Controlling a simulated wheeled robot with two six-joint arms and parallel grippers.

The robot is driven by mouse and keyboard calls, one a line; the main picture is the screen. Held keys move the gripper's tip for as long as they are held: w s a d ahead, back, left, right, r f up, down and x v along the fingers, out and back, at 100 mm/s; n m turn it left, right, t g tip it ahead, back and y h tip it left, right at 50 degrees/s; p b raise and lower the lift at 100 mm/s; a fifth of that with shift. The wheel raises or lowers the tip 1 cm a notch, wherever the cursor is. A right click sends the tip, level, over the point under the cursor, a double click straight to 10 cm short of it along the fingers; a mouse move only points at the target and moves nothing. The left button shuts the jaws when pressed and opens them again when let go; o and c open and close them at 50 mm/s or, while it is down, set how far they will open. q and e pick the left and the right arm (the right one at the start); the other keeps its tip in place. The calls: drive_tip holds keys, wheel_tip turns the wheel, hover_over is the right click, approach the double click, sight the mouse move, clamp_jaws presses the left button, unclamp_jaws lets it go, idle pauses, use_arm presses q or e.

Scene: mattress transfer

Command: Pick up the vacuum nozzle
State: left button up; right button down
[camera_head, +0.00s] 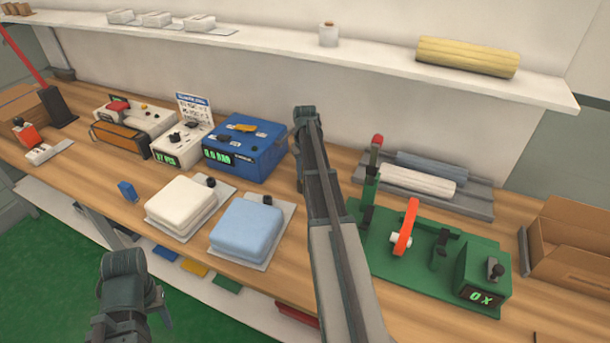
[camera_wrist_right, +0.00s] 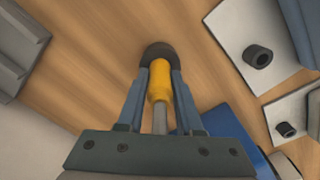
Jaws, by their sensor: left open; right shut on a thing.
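The vacuum nozzle (camera_wrist_right: 159,80) has a yellow body, a grey stem and a round black cup at its far end. In the right wrist view my right gripper (camera_wrist_right: 158,88) is shut on its yellow body, with one finger on each side. Whether the cup touches the wooden table is not clear. In the head view my right arm hides the nozzle and the right gripper's fingers. My left gripper (camera_head: 140,290) is open at the lower left, in front of the table edge and away from the nozzle; its fingers show only partly.
A blue gauge box (camera_head: 245,148) stands left of my right arm. White (camera_head: 182,205) and blue (camera_head: 246,230) pads lie in front, on plates with black knobs. A grey tray (camera_head: 480,207) with rolls and a green fixture (camera_head: 375,262) stand right. A shelf (camera_head: 270,42) runs above.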

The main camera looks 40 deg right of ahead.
drive_tip(key=shift+r, duration=0.1)
wheel_tip(320, 180, up, 2)
drive_tip(key=p, duration=0.2)
drive_tip(key=shift+r+p, duration=0.25)
drive_tip(key=shift+p, duration=0.15)
drive_tip(key=shift+r+p, duration=0.5)
drive_tip(key=s+a+r+p, duration=0.1)
drive_tip(key=s+a, duration=1)
drive_tip(key=shift+s+r, duration=0.15)
drive_tip(key=shift+s, duration=0.2)
drive_tip(key=shift+w, duration=0.1)
